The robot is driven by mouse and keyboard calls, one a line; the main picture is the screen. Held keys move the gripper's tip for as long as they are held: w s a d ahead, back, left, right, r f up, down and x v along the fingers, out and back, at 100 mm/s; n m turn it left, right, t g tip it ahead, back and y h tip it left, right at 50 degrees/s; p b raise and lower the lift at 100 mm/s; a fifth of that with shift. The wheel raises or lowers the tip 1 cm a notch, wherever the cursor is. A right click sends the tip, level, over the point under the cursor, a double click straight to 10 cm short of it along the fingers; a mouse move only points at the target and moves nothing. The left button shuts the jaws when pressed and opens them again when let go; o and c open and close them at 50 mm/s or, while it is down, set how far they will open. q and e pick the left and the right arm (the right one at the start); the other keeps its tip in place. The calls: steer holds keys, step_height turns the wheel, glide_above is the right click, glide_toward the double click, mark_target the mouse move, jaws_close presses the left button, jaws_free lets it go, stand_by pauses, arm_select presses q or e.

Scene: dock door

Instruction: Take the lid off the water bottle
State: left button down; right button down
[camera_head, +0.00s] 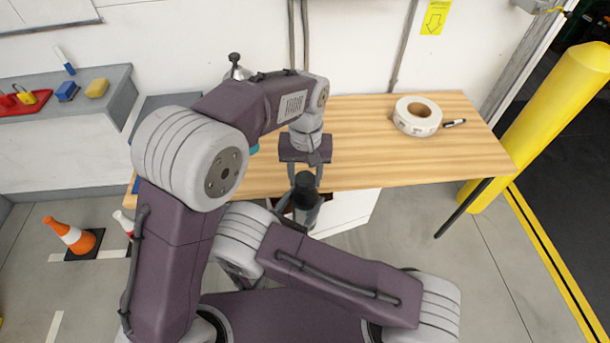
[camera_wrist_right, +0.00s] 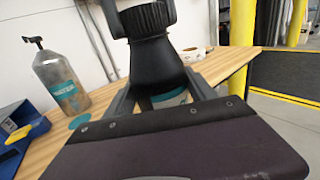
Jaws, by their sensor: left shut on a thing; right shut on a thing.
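The water bottle (camera_wrist_right: 160,62) is dark with a teal label low down. It is upright at the table's front edge in the head view, mostly hidden by my arms. Its ribbed black lid (camera_wrist_right: 149,19) sits on its top and also shows in the head view (camera_head: 305,181). My left gripper (camera_head: 305,176) points down and is shut on the lid, one finger on each side. My right gripper (camera_wrist_right: 163,90) is shut on the bottle's body below the lid. Its fingertips are partly hidden.
A wooden table (camera_head: 360,140) lies behind the bottle. A white tape roll (camera_head: 417,116) and a black marker (camera_head: 454,123) are on its right. A yellow post (camera_head: 545,125) is at right.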

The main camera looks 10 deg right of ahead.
mark_target(305, 178)
arm_select(q)
steer(key=n, duration=1)
steer(key=shift+n, duration=0.4)
steer(key=shift+r, duration=0.25)
steer(key=shift+r, duration=0.95)
steer(key=shift+r, duration=2)
steer(key=shift+w, duration=0.1)
